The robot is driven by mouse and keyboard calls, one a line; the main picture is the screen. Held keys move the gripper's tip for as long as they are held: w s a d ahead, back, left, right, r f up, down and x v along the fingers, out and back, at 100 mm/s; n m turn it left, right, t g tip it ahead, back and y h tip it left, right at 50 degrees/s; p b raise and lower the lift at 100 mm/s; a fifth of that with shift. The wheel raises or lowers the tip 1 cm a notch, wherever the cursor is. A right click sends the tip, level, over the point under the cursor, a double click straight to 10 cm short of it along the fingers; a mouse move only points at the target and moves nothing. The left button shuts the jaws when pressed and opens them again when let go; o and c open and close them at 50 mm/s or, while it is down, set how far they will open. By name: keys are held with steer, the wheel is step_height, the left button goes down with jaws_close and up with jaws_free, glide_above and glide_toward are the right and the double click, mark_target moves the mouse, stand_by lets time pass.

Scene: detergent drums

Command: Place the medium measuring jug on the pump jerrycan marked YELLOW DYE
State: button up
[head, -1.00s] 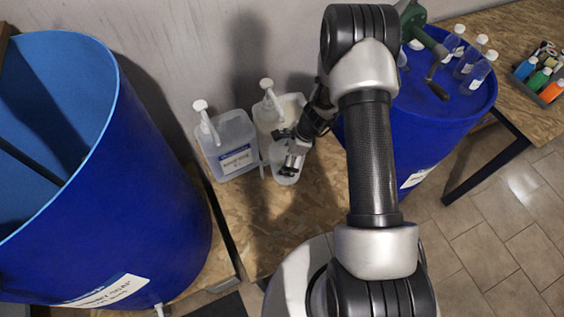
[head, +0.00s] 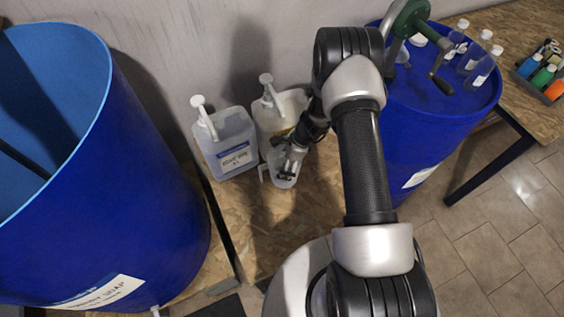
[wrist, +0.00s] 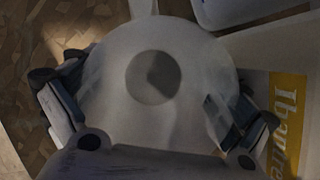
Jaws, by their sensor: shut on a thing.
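A translucent whitish measuring jug (head: 277,157) is in my gripper (head: 287,170), in front of the right pump jerrycan. In the wrist view the jug (wrist: 110,65) fills the middle between the fingers (wrist: 148,112), with its handle at the top. The fingers are shut on its sides. The right pump jerrycan (head: 267,119) is cream-white with a white pump and partly hidden by my arm; in the wrist view it has a yellow label (wrist: 288,105). The left pump jerrycan (head: 225,143) is pale blue-grey with a blue-and-white label. I cannot read YELLOW DYE on either.
A large open blue drum (head: 150,215) stands at the left. Another blue drum (head: 425,125), behind my arm at the right, carries a green hand pump (head: 410,18) and several bottles. The wooden board (head: 240,225) is clear in front of the jerrycans.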

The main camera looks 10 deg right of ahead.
steer(key=o, duration=0.7)
steer(key=shift+f, duration=0.1)
steer(key=p+v, duration=0.4)
steer(key=v, duration=0.8)
